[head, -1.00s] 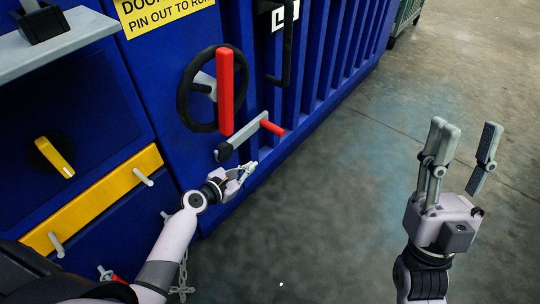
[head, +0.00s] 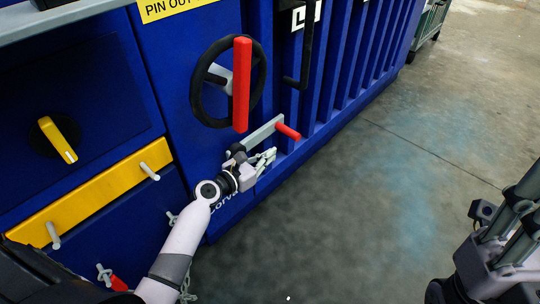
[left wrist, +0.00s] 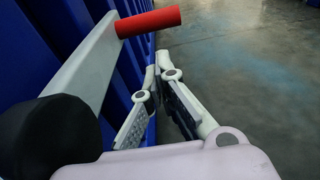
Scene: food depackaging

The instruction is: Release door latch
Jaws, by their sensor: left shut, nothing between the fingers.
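The door latch is a grey lever (head: 264,131) on the blue door, with a red grip (head: 288,131) at its far end and a black pivot at its near end. In the left wrist view the lever (left wrist: 85,67) slants up to the red grip (left wrist: 148,21), and the black pivot (left wrist: 48,138) is at lower left. My left gripper (head: 271,156) is shut and empty just below the lever. In the left wrist view its fingers (left wrist: 156,72) are to the right of the lever and below the grip. Contact cannot be told. My right gripper (head: 530,195) is cut off at the right edge.
A black handwheel (head: 197,101) with a red bar (head: 242,85) is above the latch. A black handle (head: 304,62) is to its right. A yellow bar (head: 95,194) and yellow knob (head: 57,139) are at left. The concrete floor (head: 350,215) is open.

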